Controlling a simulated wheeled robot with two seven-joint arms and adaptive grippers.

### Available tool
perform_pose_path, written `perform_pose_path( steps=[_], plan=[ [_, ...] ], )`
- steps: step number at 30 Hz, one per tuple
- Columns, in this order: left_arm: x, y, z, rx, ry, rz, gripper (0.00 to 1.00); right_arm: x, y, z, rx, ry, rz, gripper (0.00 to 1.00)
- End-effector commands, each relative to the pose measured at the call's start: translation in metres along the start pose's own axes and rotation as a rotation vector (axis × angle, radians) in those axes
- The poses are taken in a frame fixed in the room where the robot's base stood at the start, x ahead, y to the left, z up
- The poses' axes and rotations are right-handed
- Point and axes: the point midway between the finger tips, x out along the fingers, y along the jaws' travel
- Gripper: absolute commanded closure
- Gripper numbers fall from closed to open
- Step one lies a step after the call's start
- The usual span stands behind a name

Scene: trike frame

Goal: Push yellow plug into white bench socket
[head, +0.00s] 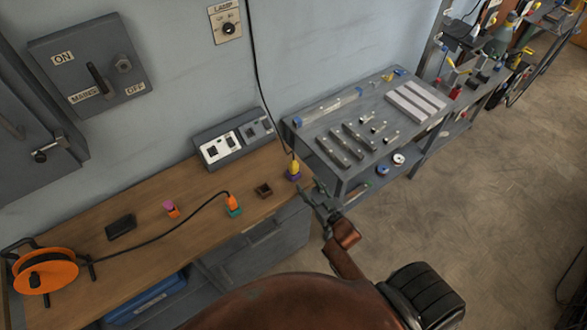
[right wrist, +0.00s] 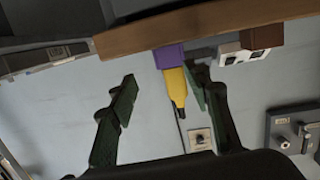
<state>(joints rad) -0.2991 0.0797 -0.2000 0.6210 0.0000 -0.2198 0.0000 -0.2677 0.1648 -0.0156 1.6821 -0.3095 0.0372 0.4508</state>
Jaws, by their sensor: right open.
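The yellow plug (head: 294,167) stands upright in a purple holder (head: 293,177) at the right end of the wooden bench, with a black cord rising from it. The white bench socket (head: 220,149) is the left, white part of the grey box against the wall. My right gripper (head: 314,192) is open just right of the plug, by the bench edge. In the right wrist view, which is upside down, the yellow plug (right wrist: 175,86) shows between the open fingers, nearer the right one; whether they touch is unclear. My left gripper is not in view.
A grey socket (head: 258,130) adjoins the white one. On the bench are a small brown block (head: 263,191), an orange plug (head: 233,201) in a teal holder, a pink-orange piece (head: 171,209), a black box (head: 121,227) and an orange cable reel (head: 46,271). A grey metal table stands right.

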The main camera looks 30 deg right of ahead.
Motion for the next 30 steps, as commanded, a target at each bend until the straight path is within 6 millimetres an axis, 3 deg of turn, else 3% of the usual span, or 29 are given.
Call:
perform_pose_path(
  steps=[11, 30],
  plan=[
    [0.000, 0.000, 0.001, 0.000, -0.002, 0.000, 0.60, 0.019, -0.018, -0.016, 0.017, 0.146, -0.106, 0.55],
    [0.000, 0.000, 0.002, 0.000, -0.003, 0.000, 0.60, 0.088, -0.017, -0.030, 0.017, 0.145, -0.105, 0.55]
  ],
)
